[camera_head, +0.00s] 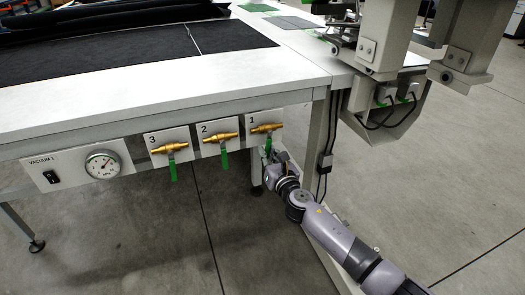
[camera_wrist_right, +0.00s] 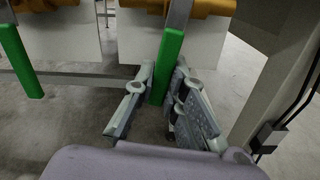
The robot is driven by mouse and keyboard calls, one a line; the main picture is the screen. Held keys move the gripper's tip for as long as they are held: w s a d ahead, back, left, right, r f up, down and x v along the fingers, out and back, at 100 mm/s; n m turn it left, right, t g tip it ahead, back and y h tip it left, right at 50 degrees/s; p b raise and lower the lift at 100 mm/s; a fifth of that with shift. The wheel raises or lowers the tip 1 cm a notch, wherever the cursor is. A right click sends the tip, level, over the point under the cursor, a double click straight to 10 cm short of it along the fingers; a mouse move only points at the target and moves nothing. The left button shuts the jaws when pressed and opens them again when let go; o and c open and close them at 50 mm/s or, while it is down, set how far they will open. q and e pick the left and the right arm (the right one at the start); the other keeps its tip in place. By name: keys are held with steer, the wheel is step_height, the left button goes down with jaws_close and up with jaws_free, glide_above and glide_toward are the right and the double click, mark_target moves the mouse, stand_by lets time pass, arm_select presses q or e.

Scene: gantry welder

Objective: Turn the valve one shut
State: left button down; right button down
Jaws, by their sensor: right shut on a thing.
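Valve one (camera_head: 266,126) is a brass valve on a white plate marked 1, at the right end of the panel row under the table edge. Its green handle (camera_wrist_right: 168,62) hangs straight down; its upper part also shows in the head view (camera_head: 268,144). My right gripper (camera_wrist_right: 160,88) is shut on the green handle, with its fingers on either side of the lower part. In the head view my right gripper (camera_head: 270,168) partly hides the handle's lower end. My left gripper is not in view.
Valve 2 (camera_head: 221,137) and valve 3 (camera_head: 168,148) sit to the left, their green handles hanging down. A vacuum panel with a gauge (camera_head: 103,164) is further left. A table leg (camera_head: 322,150) and cables (camera_wrist_right: 285,122) stand close on the right.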

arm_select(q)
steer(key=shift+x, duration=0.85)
arm_select(e)
steer(key=shift+w+d+f+n, duration=0.15)
steer(key=shift+d+n, duration=0.35)
steer(key=shift+n, duration=0.3)
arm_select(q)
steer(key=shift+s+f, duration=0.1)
arm_select(e)
steer(key=c, duration=1.6)
jaws_free()
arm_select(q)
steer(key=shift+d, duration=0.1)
arm_select(e)
steer(key=v, duration=1.2)
